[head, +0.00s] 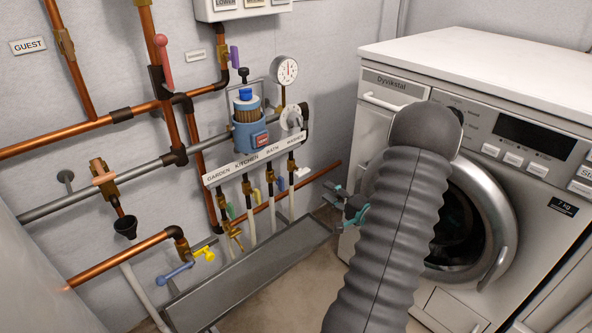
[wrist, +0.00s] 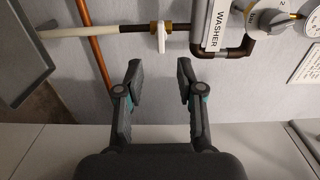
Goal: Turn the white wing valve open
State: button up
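The white wing valve (head: 302,173) is under the WASHER end of the label strip, the rightmost of a row of small coloured valves. In the wrist view its white handle (wrist: 161,38) stands on a brass fitting, ahead of the space between my fingers. My gripper (head: 349,203) is in front of the washing machine, to the right of and lower than the valve in the head view. In the wrist view my gripper (wrist: 160,76) is open and empty, with its fingertips apart from the handle.
A label strip (head: 256,161) and a grey dial knob (head: 292,117) are above the valves. A copper pipe (wrist: 95,55) runs left of my fingers. A metal trough (head: 250,272) lies below, and the washing machine (head: 520,140) stands right.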

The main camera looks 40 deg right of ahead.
aim_at(305, 174)
jog(key=w, duration=1.3)
jog(key=shift+a, duration=0.2)
